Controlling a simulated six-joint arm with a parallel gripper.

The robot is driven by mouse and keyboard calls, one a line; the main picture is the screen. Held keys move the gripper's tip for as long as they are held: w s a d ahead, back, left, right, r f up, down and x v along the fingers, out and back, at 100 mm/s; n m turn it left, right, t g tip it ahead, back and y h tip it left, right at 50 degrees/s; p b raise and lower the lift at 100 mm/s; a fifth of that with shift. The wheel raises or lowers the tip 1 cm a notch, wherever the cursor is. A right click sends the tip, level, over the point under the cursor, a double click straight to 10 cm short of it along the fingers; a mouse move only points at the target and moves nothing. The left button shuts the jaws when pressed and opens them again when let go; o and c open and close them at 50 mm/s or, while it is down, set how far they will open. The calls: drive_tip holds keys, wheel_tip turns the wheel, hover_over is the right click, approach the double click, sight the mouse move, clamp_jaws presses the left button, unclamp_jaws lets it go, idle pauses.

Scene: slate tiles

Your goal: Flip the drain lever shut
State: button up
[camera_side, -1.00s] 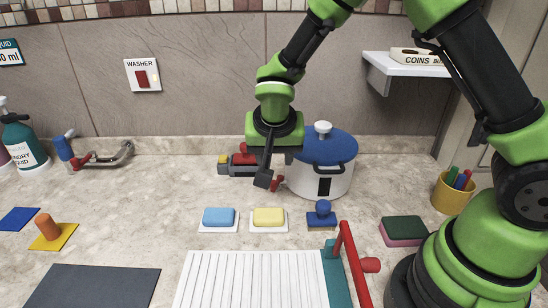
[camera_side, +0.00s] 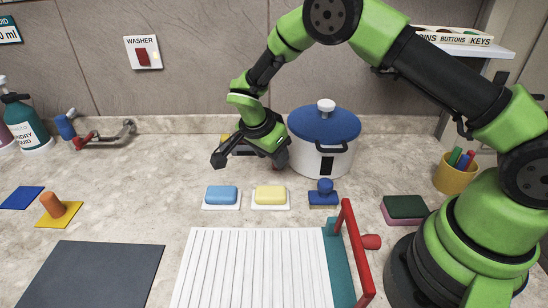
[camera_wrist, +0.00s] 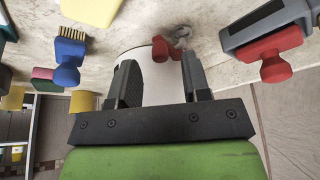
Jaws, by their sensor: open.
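The white pot with a blue lid (camera_side: 322,140) stands on the counter near the back wall. In the wrist view, a red lever (camera_wrist: 160,48) on a small grey metal valve (camera_wrist: 182,34) shows in front of the white pot wall (camera_wrist: 155,88). My gripper (camera_wrist: 160,60) is open, and the lever appears between its fingertips in that picture; I cannot tell whether they touch it. In the side view, my gripper (camera_side: 218,160) is tilted toward the left, just left of the pot, and mostly hides the lever.
A grey object with a red knob (camera_wrist: 272,62) lies close by in the wrist view. Blue soap (camera_side: 221,195), yellow soap (camera_side: 270,195) and a blue-handled brush (camera_side: 324,192) sit in front. A wall tap (camera_side: 100,135) is at left. Open counter lies between tap and gripper.

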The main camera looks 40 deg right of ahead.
drive_tip(key=shift+x, duration=1.05)
drive_tip(key=shift+c, duration=0.4)
clamp_jaws()
drive_tip(key=shift+s+d+n+t, duration=0.2)
drive_tip(key=shift+s+n+t, duration=0.1)
drive_tip(key=shift+n, duration=0.45)
drive_tip(key=shift+s+d+n+t, duration=0.15)
drive_tip(key=shift+s+n+t, duration=0.15)
drive_tip(key=shift+n, duration=0.5)
drive_tip(key=shift+s+d+n+t, duration=0.2)
drive_tip(key=shift+n+t, duration=0.1)
drive_tip(key=shift+n, duration=0.45)
drive_tip(key=shift+o, duration=0.4)
unclamp_jaws()
drive_tip(key=shift+r, duration=0.1)
